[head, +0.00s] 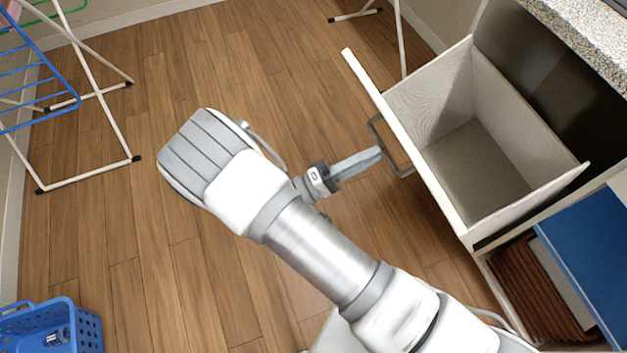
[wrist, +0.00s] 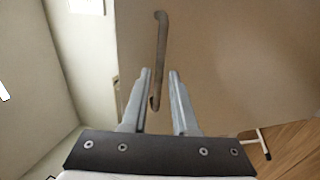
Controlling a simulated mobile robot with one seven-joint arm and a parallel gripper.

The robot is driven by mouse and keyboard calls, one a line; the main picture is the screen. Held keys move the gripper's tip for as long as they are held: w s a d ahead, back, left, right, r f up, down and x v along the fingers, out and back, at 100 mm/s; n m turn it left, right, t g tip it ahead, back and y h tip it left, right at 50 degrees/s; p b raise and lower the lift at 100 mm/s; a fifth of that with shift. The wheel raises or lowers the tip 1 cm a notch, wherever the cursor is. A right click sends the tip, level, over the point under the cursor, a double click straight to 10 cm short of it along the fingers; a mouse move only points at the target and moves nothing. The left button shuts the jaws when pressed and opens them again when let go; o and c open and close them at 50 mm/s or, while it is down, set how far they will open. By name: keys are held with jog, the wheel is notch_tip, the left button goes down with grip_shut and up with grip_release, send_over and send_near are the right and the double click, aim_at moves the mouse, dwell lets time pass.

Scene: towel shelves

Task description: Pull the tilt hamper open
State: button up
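The tilt hamper (head: 430,95) is a pale open-topped bin that stands well out from the cabinet, with its empty inside showing in the head view. Its front panel fills much of the wrist view (wrist: 235,60). A grey bar handle (head: 398,160) sits on the front panel; it also shows in the wrist view (wrist: 161,40). My gripper (head: 376,153) is at the handle. In the wrist view, the two fingers (wrist: 160,75) stand apart with the handle between them, nearer the left finger, and a gap shows at the right finger.
A dark cabinet (head: 535,75) with a speckled counter (head: 590,35) is behind the hamper. A blue panel (head: 590,260) and brown folded items (head: 535,295) are below it. A drying rack (head: 90,80) and a blue basket (head: 85,325) stand at left. The middle wooden floor (head: 140,220) is clear.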

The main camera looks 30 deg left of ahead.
jog(key=p+v, duration=0.1)
jog(key=v, duration=1.3)
jog(key=shift+d+f, duration=0.1)
